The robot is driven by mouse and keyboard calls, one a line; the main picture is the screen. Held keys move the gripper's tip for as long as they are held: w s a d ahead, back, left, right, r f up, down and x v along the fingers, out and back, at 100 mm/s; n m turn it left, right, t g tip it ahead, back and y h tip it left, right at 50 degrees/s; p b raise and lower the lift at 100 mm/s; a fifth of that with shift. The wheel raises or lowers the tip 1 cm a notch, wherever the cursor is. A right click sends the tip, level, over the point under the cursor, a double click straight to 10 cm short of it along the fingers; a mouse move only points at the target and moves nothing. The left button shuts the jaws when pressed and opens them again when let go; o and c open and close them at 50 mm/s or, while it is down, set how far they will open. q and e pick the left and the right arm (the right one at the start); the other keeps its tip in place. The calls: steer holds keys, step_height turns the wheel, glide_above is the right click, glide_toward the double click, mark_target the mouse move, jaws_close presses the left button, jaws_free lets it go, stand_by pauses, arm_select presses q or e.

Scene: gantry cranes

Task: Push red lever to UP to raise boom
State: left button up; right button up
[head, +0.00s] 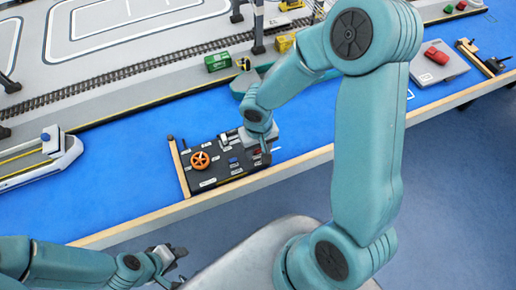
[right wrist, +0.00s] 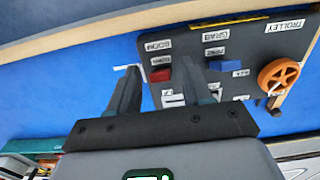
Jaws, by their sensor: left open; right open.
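The black control panel (head: 208,182) lies at the front edge of the blue surface; it also shows upside down in the right wrist view (right wrist: 255,45). The red lever (right wrist: 160,74) sits by the BOOM label (right wrist: 158,45), between and beyond the fingers of my right gripper (right wrist: 160,82). My right gripper is open, and whether a finger touches the lever I cannot tell. In the head view, my right gripper (head: 264,143) is over the panel's right end and partly hides it. My left gripper (head: 170,256) is open and empty at the lower left, away from the panel.
A blue lever (right wrist: 217,65) by the GRAB label and an orange wheel (right wrist: 278,76) by the TROLLEY label share the panel. A wooden edge (head: 130,232) runs along the front. A model boat (head: 50,155) lies left, and a green container (head: 217,61) stands behind.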

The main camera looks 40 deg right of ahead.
steer(key=shift+f, duration=0.45)
